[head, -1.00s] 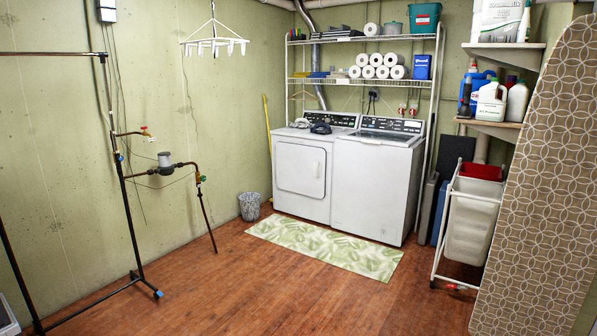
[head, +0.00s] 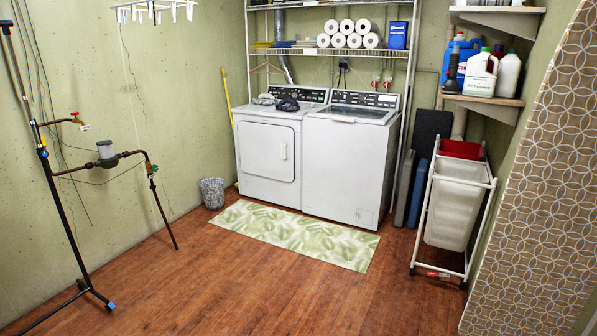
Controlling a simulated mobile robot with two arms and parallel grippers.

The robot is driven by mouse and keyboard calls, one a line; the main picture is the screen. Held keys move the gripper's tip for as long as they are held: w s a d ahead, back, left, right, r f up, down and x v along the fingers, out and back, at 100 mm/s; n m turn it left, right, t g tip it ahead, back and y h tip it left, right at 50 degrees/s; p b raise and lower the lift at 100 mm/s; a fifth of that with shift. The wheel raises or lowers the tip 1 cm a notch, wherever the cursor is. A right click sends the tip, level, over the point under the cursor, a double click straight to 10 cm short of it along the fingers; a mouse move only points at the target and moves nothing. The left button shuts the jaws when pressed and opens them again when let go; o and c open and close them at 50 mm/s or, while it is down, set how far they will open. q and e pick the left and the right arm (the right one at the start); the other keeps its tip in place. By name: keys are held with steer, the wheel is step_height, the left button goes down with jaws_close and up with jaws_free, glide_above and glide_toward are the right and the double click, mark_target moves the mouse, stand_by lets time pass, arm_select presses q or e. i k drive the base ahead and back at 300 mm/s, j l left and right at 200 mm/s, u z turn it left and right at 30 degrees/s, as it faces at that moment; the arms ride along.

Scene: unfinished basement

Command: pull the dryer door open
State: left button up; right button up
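The white dryer (head: 256,192) stands against the back wall, left of the white washer (head: 346,165). The dryer door (head: 267,150) is on its front and looks shut. A pale handle (head: 284,151) shows near the door's right edge. Dark and grey items lie on the dryer's top. Neither of my grippers is in the head view.
A green leaf-pattern mat (head: 295,234) lies before the machines. A wastebasket (head: 212,193) stands left of the dryer. A laundry cart (head: 454,212) and ironing board (head: 535,190) are at right. The wooden floor in front is clear.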

mark_target(267, 150)
steer(key=i+u, duration=0.15)
steer(key=i, duration=2.5)
